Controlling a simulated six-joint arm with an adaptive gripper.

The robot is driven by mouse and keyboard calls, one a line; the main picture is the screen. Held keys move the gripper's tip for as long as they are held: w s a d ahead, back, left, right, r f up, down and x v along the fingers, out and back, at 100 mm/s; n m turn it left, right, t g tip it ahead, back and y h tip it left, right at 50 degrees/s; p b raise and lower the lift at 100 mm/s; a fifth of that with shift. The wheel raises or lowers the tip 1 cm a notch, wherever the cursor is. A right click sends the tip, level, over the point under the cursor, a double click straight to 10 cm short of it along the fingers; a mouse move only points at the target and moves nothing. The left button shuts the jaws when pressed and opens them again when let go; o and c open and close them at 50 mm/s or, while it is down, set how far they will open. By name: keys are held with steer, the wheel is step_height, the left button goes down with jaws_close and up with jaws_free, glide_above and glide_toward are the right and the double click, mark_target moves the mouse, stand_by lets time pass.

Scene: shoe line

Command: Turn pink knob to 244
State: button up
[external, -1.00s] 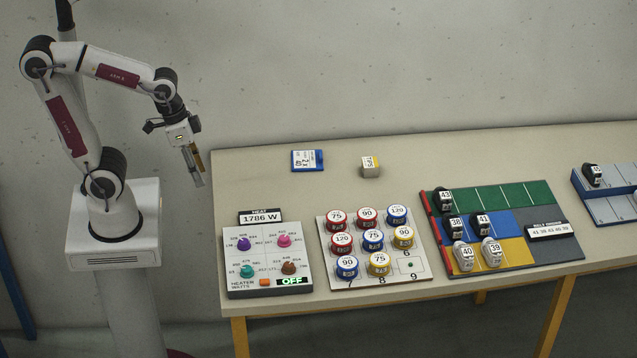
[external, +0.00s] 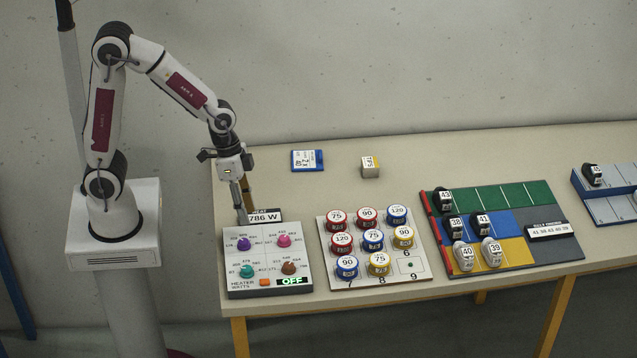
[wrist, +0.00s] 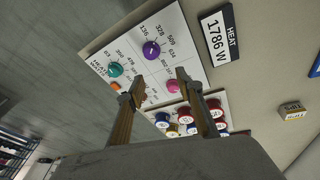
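The pink knob (external: 284,241) sits at the upper right of the heater panel (external: 236,285), beside the purple knob (external: 243,244). In the wrist view the pink knob (wrist: 173,86) shows between my fingers, close to the right finger. My gripper (external: 241,214) is above the panel's back left edge, pointing down, apart from the knobs. In the wrist view my gripper (wrist: 160,86) is open and empty. The heat display (wrist: 217,36) reads 1786 W; in the external view my gripper hides part of it. The number at the pink knob's pointer is too small to read.
The teal knob (external: 247,271), brown knob (external: 289,268), orange button (external: 265,282) and OFF display (external: 292,280) share the panel. A white board (external: 336,279) with several coloured cans stands to its right. A blue card (external: 307,160) and a small box (external: 371,167) lie behind.

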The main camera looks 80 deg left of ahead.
steer(key=m+t, duration=0.1)
glide_toward(283, 237)
steer(key=s, duration=0.2)
steer(key=shift+w+d+f+m+t, duration=0.1)
steer(key=shift+w+m+t, duration=0.4)
steer(key=shift+w+m, duration=0.25)
steer(key=shift+f, duration=0.15)
steer(key=shift+x, duration=3.7)
jaws_close()
